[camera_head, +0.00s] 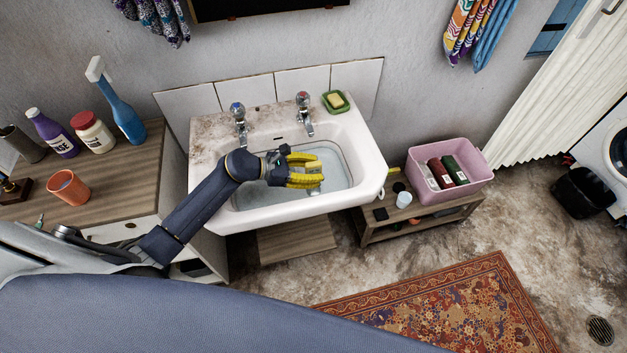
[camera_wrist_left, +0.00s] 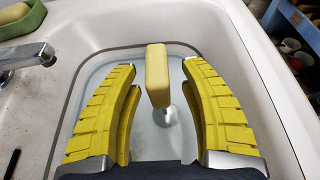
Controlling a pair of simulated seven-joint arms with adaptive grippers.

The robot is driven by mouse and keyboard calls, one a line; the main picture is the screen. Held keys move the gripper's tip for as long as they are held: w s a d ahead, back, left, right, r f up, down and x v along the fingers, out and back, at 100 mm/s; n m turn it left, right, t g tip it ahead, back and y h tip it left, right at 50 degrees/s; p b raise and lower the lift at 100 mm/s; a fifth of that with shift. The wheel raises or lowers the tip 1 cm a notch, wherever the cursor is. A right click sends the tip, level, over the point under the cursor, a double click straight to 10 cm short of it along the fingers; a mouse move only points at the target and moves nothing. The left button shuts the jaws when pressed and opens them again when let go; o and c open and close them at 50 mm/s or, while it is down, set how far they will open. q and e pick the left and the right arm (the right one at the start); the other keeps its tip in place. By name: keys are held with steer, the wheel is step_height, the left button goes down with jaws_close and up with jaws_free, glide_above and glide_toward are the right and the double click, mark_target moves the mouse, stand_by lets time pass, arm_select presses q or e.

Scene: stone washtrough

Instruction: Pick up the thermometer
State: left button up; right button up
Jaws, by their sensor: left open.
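In the left wrist view, a pale yellow block-shaped piece (camera_wrist_left: 157,75) with a shiny, clear-looking lower part stands upright over the water; it appears to be the thermometer. My left gripper (camera_wrist_left: 160,75) has its yellow fingers apart, one on each side of it, with visible gaps. In the head view, my left gripper (camera_head: 318,171) reaches into the sink, and part of the thermometer (camera_head: 314,167) shows at its fingertips. The white sink (camera_head: 362,150) holds shallow water. My right gripper is not in view.
Two taps (camera_head: 304,112) and a green soap dish (camera_head: 336,102) with yellow soap stand along the sink's back edge. A wooden cabinet (camera_head: 110,190) with bottles and an orange cup is at left. A pink tub (camera_head: 470,160) sits on a low bench at right.

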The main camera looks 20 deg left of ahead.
arm_select(q)
jaws_close()
steer(key=shift+r, duration=0.15)
stand_by(0.5)
